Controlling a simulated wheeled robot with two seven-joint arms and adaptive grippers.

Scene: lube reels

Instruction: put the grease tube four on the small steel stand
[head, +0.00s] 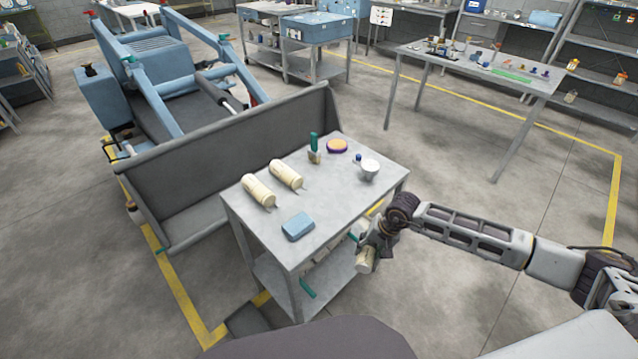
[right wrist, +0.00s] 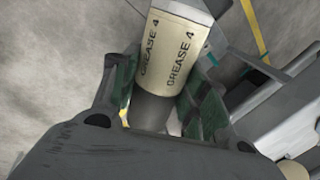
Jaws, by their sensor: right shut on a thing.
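Grease tube four (right wrist: 172,50) is a cream cylinder marked "GREASE 4" with a dark grey end. My right gripper (right wrist: 165,95) is shut on it, with the green finger pads on both sides. In the head view the tube (head: 366,262) hangs from my right gripper (head: 364,246), off the front right side of a grey two-tier steel stand (head: 335,205) and below its top. I take this as the small steel stand. My left gripper is not in view.
The top's front right is clear.

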